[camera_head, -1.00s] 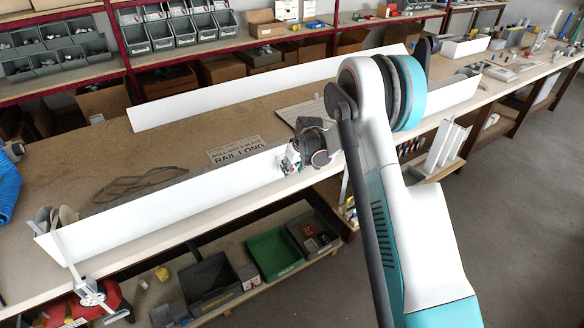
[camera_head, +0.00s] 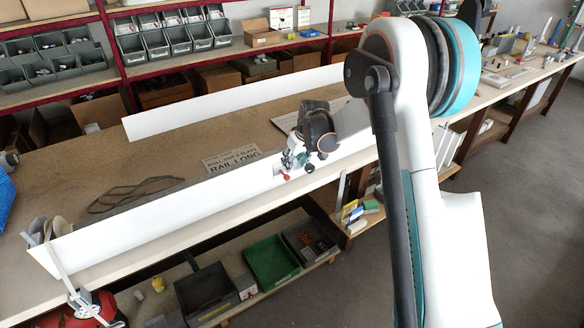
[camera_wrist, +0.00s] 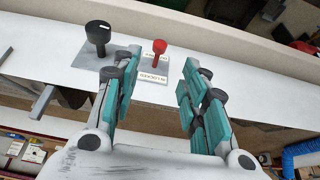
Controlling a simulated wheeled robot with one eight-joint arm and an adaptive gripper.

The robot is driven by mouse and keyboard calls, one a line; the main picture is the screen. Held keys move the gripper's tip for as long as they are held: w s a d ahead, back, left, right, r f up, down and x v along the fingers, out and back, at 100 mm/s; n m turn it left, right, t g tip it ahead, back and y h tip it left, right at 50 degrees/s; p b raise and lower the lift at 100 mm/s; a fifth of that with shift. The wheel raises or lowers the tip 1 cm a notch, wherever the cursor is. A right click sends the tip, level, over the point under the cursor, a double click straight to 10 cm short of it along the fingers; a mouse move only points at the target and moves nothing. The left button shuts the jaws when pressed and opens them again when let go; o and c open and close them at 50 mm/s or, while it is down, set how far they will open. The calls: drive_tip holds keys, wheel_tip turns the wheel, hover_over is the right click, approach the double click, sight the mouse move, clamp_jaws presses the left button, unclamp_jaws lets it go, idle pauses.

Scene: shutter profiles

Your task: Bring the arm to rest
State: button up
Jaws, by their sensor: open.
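My gripper (camera_head: 290,158) is over the long white profile (camera_head: 150,208) at the front of the bench. In the wrist view my gripper (camera_wrist: 158,72) is open and empty, its two teal-padded fingers wide apart. A red knob (camera_wrist: 159,47) on a small labelled plate shows between and beyond the fingertips, apart from them. A black knob (camera_wrist: 98,33) on a grey plate stands left of it. In the head view the red knob (camera_head: 285,177) shows just below the gripper. My arm hides the right part of the profile.
A second white profile (camera_head: 220,101) lies behind on the brown bench (camera_head: 120,160), with a RAIL LONG sign (camera_head: 231,160) between. Shelves with grey bins (camera_head: 180,38) stand at the back. Green and dark crates (camera_head: 271,258) sit below the bench. Floor at right is clear.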

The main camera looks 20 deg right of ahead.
drive_tip(key=shift+s+d+r, duration=0.1)
drive_tip(key=shift+s+r, duration=0.15)
drive_tip(key=shift+r, duration=0.35)
drive_tip(key=s+a+r+m+t+b, duration=0.1)
drive_tip(key=s+r+b, duration=0.2)
drive_tip(key=s+r, duration=0.45)
drive_tip(key=s+a+r+m+b, duration=0.1)
drive_tip(key=s+r+b, duration=0.25)
drive_tip(key=s, duration=0.75)
drive_tip(key=s+f+t+b, duration=0.1)
drive_tip(key=s+f+b, duration=0.1)
drive_tip(key=s, duration=0.9)
drive_tip(key=s+f+m+t+h+b, duration=0.1)
drive_tip(key=s+f+b, duration=0.2)
drive_tip(key=s, duration=0.8)
drive_tip(key=shift+s+f+m+b, duration=0.15)
drive_tip(key=shift+f+m+b, duration=0.15)
drive_tip(key=shift+f+b, duration=0.1)
